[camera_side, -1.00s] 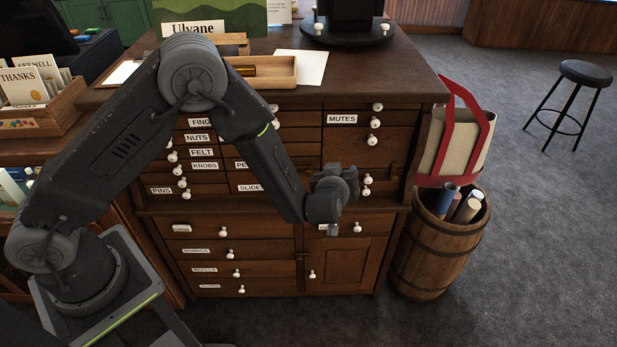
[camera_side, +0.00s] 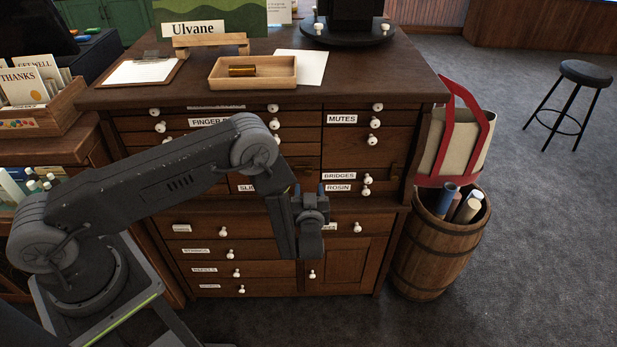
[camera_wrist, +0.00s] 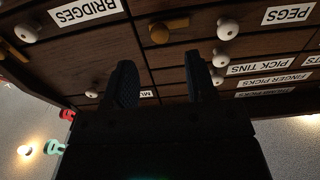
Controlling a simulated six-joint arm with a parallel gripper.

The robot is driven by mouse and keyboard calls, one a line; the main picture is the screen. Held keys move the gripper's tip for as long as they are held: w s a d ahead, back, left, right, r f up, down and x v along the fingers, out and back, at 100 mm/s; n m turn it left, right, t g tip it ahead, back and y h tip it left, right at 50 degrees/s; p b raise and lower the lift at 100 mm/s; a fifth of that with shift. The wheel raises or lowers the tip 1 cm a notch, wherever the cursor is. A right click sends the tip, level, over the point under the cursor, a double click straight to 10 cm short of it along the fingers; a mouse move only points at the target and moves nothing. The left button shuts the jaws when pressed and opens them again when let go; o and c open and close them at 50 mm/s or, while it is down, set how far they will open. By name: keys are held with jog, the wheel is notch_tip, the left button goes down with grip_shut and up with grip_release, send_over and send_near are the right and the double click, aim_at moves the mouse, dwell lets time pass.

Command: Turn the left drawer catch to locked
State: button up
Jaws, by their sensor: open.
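The wooden chest (camera_side: 250,217) has many labelled small drawers. The left drawer catch (camera_wrist: 168,28), a small brass-coloured turn piece, shows in the wrist view, its arm lying roughly across the picture. In the side view my arm hides most of it. My gripper (camera_side: 310,190) is open in front of the chest, fingers pointing up at the drawers. In the wrist view its two fingers (camera_wrist: 161,72) stand apart, with the catch beyond their tips and between them sideways. No contact shows. A second catch (camera_side: 394,171) sits at the chest's right; part of it shows at the wrist view's left edge.
White knobs (camera_wrist: 227,29) stick out close around the catch, one near the right fingertip. Labels read upside down in the wrist view. A wooden tray (camera_side: 253,83) sits on the chest top. A barrel (camera_side: 437,255) with rolls and a tote bag (camera_side: 455,140) stand at right.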

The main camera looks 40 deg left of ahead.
aim_at(308, 174)
jog(key=x, duration=0.5)
jog(key=shift+w+a, duration=0.3)
jog(key=shift+c, duration=0.2)
jog(key=c, duration=0.9)
jog(key=shift+o, duration=0.2)
